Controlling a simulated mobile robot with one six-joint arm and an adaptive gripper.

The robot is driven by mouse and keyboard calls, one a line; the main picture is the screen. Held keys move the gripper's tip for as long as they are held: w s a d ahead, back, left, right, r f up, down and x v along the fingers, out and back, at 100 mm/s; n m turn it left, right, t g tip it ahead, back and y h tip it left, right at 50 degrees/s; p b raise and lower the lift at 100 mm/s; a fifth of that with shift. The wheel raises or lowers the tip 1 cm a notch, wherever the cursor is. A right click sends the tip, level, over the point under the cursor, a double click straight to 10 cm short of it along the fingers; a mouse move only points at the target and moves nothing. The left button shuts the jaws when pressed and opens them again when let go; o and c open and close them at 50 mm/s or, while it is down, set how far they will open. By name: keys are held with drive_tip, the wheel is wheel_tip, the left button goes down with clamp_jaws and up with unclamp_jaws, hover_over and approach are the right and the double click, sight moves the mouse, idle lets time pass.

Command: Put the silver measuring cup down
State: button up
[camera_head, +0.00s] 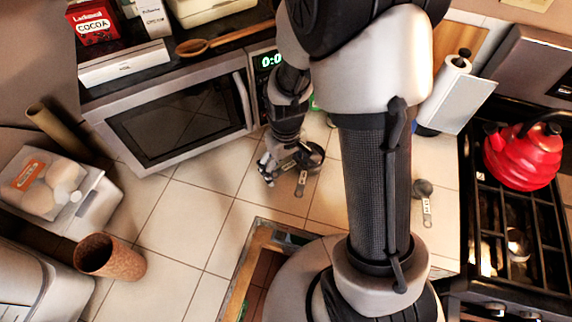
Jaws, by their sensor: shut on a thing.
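My gripper (281,166) is over the tiled counter in front of the microwave. It is shut on a silver measuring cup (314,154), whose dark round bowl shows at the right of the fingers. A handle (301,184) with small markings points down toward the front. The fingers hide part of the cup, and I cannot tell whether it touches the tiles. A second, similar measuring cup (424,188) lies on the counter to the right of my arm, apart from the gripper.
The microwave (170,120) stands behind and left of the gripper. A paper towel roll (456,92) and a stove with a red kettle (522,155) are at right. A brown cylinder (110,259) is at front left. Tiles left of the gripper (200,205) are clear. A sink opening (262,262) lies in front.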

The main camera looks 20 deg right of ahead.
drive_tip(key=o, duration=1.1)
drive_tip(key=shift+c, duration=0.2)
drive_tip(key=shift+r, duration=0.1)
wheel_tip(320, 180, up, 12)
drive_tip(key=p, duration=0.4)
wheel_tip(320, 180, up, 10)
drive_tip(key=m+t, duration=0.1)
drive_tip(key=t, duration=0.1)
hover_over(286, 166)
drive_tip(key=s, duration=0.5)
drive_tip(key=s+r+m+t, duration=0.1)
drive_tip(key=s+r+t, duration=0.1)
drive_tip(key=s+r, duration=0.4)
drive_tip(key=s, duration=0.4)
drive_tip(key=shift+r+m+t, duration=0.3)
drive_tip(key=shift+r, duration=0.1)
